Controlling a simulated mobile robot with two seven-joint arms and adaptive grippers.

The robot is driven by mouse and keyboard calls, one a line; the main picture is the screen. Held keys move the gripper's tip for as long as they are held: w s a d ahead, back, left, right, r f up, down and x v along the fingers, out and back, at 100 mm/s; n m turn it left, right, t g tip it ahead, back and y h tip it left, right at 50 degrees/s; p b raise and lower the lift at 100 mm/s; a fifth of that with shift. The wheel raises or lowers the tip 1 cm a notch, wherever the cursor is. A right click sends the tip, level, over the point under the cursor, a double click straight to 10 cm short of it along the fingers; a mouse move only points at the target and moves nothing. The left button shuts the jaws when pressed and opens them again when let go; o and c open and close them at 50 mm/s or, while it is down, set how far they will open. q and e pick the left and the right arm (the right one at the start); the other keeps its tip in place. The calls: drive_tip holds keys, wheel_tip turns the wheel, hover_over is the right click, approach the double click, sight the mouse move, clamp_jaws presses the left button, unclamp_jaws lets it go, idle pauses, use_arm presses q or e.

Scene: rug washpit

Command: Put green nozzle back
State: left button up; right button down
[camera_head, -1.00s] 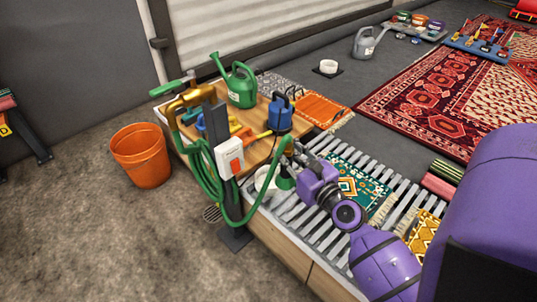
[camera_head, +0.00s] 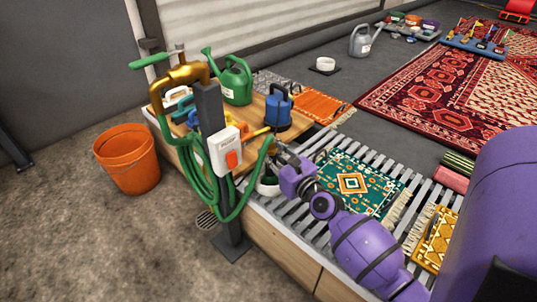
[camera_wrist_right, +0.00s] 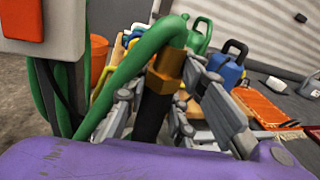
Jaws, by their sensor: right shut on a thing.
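The green nozzle is at the end of the green hose (camera_head: 240,200), and most of it is hidden by my gripper in the head view. In the right wrist view the hose (camera_wrist_right: 135,60) bends down into a brass-brown collar (camera_wrist_right: 167,66) above a dark grip (camera_wrist_right: 152,115). My right gripper (camera_head: 277,160) is shut around this nozzle end and holds it over the near edge of the slatted grate. The dark post (camera_head: 212,120), with coiled hose, a brass pipe (camera_head: 185,73) and a white-and-red box (camera_head: 226,150), stands just left of the gripper. My left gripper is not in view.
A wooden board (camera_head: 258,150) behind the post carries a green watering can (camera_head: 236,82), a blue container (camera_head: 277,110) and small tools. An orange bucket (camera_head: 128,162) stands left on the floor. A green patterned rug (camera_head: 355,184) lies on the grate (camera_head: 305,215).

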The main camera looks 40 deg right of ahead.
drive_tip(key=shift+r, duration=0.15)
drive_tip(key=shift+f, duration=0.2)
drive_tip(key=c, duration=1.5)
unclamp_jaws()
drive_tip(key=shift+o, duration=0.2)
drive_tip(key=shift+r, duration=0.15)
drive_tip(key=s+a, duration=0.2)
drive_tip(key=s, duration=1)
drive_tip(key=s+a+f+n+g+y, duration=0.2)
drive_tip(key=s+a+f+n+g, duration=0.1)
drive_tip(key=s+a+f+n, duration=0.6)
drive_tip(key=s+a+f+n+g+y, duration=0.2)
drive_tip(key=s+a+f+n+g, duration=0.2)
drive_tip(key=s+f+n, duration=0.6)
drive_tip(key=s+a+f+n+g, duration=0.1)
drive_tip(key=s+a+n+g, duration=0.2)
drive_tip(key=s+n, duration=0.6)
drive_tip(key=s+a+f+n+g+h, duration=0.1)
drive_tip(key=s+a+n+g, duration=0.2)
drive_tip(key=s+n, duration=0.7)
drive_tip(key=s+a, duration=0.1)
drive_tip(key=s, duration=0.4)
drive_tip(key=shift+s+f, duration=0.2)
drive_tip(key=shift+f, duration=0.1)
